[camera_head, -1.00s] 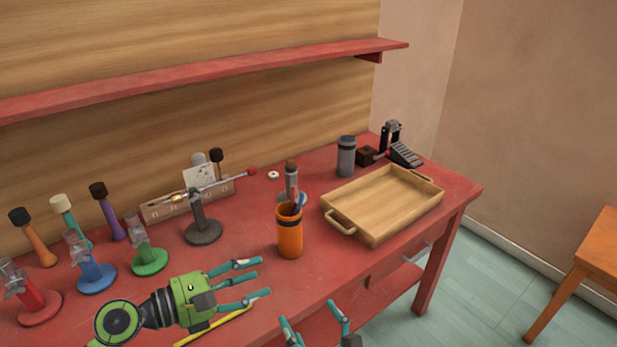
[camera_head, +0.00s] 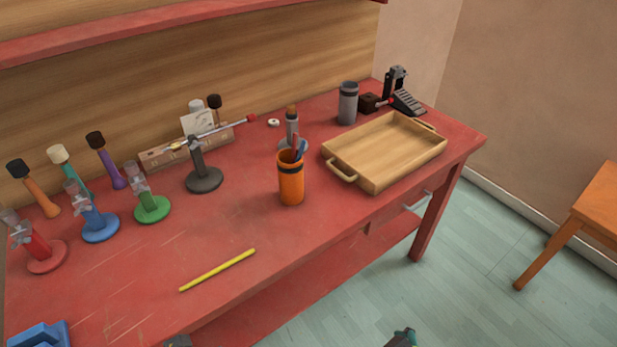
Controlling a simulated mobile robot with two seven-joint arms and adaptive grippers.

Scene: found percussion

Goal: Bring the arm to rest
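No gripper fingers show in the head view. A small dark and green piece at the bottom edge, right of the middle, looks like part of my own arm; whether any of it is gripper I cannot tell. A dark sliver at the bottom edge, left of the middle, is too small to identify. The red workbench (camera_head: 330,235) is clear of both arms in the visible part.
A yellow stick (camera_head: 218,270) lies near the front edge. An orange cup (camera_head: 291,182) holding tools stands beside a wooden tray (camera_head: 385,150). Red (camera_head: 45,256), blue (camera_head: 100,227) and green (camera_head: 152,209) stands are at left. A blue object (camera_head: 40,337) sits at bottom left.

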